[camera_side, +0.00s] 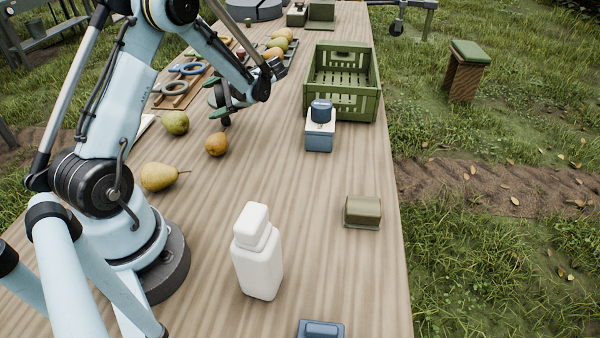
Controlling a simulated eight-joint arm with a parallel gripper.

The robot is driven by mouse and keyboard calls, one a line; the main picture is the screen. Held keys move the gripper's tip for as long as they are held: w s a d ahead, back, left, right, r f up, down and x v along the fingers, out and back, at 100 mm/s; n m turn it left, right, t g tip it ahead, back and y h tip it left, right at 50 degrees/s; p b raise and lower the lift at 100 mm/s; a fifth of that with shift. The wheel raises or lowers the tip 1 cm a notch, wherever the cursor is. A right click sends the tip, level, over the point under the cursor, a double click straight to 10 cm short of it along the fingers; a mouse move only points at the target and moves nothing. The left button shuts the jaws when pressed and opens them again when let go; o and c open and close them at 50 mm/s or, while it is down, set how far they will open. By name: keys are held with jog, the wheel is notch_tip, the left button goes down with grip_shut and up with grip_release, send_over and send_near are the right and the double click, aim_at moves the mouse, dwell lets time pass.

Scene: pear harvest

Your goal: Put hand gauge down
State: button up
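My gripper (218,98) is over the left part of the table, beyond the nearer pears. Its two green finger pads stand apart, with a dark grey shape between them. I cannot tell whether that shape is a held gauge or part of the gripper. Ring-shaped gauges lie on a wooden rack (161,102) just left of the gripper: a blue-grey ring (175,87) and another ring (187,68) behind it. I cannot tell which is the hand gauge.
A green pear (175,123), a brown-orange pear (216,144) and a yellow pear (158,177) lie near my arm. A green crate (343,100), a blue-and-white device (319,138), an olive block (362,212) and a white bottle (257,262) stand rightward. The table's centre is clear.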

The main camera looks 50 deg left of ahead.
jog(key=shift+o, duration=1)
jog(key=shift+r, duration=0.15)
jog(key=v, duration=1.2)
jog(key=s+d+r+t+h, duration=0.1)
jog(key=s+d+t+h, duration=0.1)
jog(key=d, duration=0.5)
jog(key=s+d+t+h, duration=0.3)
jog(key=d+t+h, duration=0.1)
jog(key=d+t, duration=0.3)
jog(key=s+d+r+t+h, duration=0.1)
jog(key=s+d+t+h, duration=0.1)
jog(key=d+t, duration=0.3)
jog(key=d+h, duration=0.1)
jog(key=d, duration=0.3)
jog(key=shift+s+r+h, duration=0.3)
jog(key=shift+s+h, duration=0.05)
jog(key=shift+h, duration=0.05)
